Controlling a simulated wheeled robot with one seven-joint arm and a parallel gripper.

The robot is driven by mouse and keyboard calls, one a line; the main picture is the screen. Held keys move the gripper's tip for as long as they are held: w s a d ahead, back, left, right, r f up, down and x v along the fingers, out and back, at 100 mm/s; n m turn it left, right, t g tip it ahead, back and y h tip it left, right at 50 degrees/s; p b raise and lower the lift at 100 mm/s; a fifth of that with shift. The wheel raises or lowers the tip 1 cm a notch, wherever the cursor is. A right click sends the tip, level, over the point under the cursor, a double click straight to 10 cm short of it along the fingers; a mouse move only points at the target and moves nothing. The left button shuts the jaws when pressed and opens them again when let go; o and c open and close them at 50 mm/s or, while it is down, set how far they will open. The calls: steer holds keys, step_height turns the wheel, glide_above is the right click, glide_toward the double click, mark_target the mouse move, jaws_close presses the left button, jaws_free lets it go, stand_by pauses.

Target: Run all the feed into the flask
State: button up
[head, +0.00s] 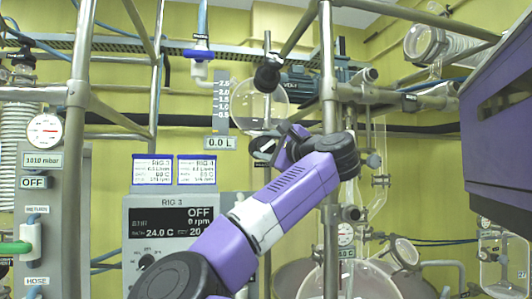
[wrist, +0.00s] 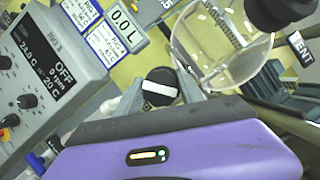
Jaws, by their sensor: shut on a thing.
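The feed vessel is a round clear glass globe (head: 258,105) beside a litre scale; I see no liquid in it. It also shows in the wrist view (wrist: 225,50). The readout plate (head: 220,143) reads 0.0 L. Below the globe, my gripper (head: 274,148) is shut on a round black valve knob (wrist: 160,80) with a white bar, the fingers on either side of it. The bar lies nearly level across the wrist view. A large glass flask (head: 350,282) stands low at the right of the head view, partly hidden; its contents are unclear.
The Rig 3 control panel (head: 172,226) shows OFF, 0 rpm and 24.0 C. Two small label screens (head: 174,170) stand above it. Steel frame posts (head: 330,100) stand close to my arm. A purple housing (head: 497,130) fills the right. A pressure gauge (head: 45,130) is at left.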

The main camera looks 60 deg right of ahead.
steer(key=m, duration=0.2)
steer(key=m+h+b, duration=0.1)
steer(key=m, duration=0.1)
steer(key=shift+f+h, duration=0.2)
steer(key=shift+h, duration=0.1)
steer(key=shift+r+m+h+b, duration=0.15)
steer(key=shift+m+h, duration=0.35)
steer(key=shift+m, duration=0.6)
steer(key=shift+f+m+h+b, duration=0.1)
steer(key=shift+m+h+b, duration=0.3)
steer(key=shift+m, duration=0.7)
steer(key=shift+r, duration=0.1)
steer(key=o, duration=1.4)
steer(key=b+v, duration=0.2)
steer(key=v, duration=0.5)
steer(key=shift+s+a, duration=0.2)
steer(key=shift+s, duration=0.1)
